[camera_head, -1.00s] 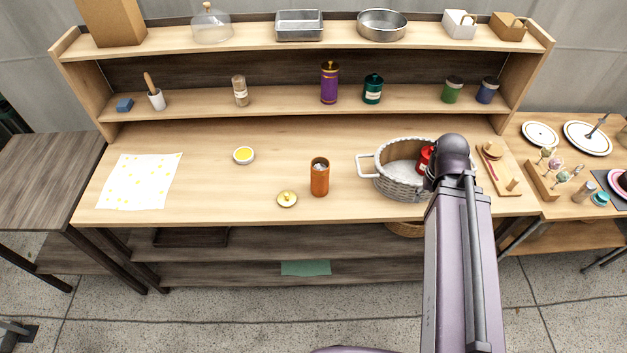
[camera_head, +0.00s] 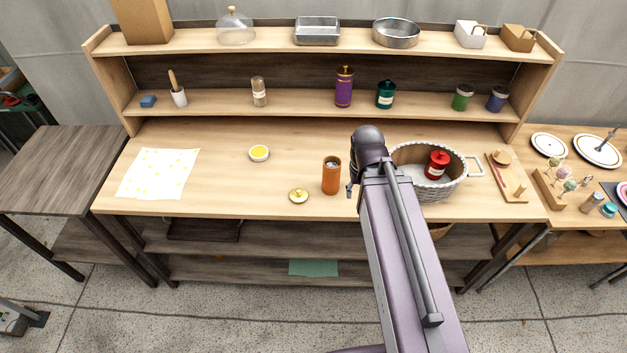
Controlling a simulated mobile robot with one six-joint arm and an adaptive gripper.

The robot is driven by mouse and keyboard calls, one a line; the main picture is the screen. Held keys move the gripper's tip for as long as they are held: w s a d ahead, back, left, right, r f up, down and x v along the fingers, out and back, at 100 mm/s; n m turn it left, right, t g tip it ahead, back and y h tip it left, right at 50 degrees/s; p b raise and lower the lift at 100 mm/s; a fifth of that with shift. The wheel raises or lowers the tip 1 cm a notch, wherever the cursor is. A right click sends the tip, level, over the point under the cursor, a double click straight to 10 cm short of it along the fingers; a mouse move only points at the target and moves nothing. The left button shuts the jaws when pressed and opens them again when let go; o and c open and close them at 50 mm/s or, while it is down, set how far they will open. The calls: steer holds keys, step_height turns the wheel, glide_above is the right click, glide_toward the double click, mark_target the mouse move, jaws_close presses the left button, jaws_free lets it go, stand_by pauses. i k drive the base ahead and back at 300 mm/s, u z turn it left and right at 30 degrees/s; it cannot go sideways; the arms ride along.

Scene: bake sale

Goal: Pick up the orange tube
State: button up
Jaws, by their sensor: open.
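The orange tube (camera_head: 331,177) stands upright and open-topped on the wooden table, left of my arm, with something pale inside its mouth. A small cream lid with a gold knob (camera_head: 298,196) lies on the table just left of it. My gripper (camera_head: 351,188) shows only as a small dark part at the end of my arm, just right of the tube. It is open, with nothing seen in it. My arm hides most of it, and I cannot tell whether it touches the tube.
A wicker basket (camera_head: 452,188) holding a red canister (camera_head: 436,165) stands right of my arm. A small yellow-filled dish (camera_head: 259,153) and a spotted white sheet (camera_head: 159,174) lie left. Shelves with jars, including a purple canister (camera_head: 344,90), rise behind. The table between sheet and lid is clear.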

mark_target(330, 178)
steer(key=u, duration=1.25)
steer(key=k, duration=1)
steer(key=z, duration=0.45)
steer(key=i, duration=0.55)
steer(key=u, duration=0.15)
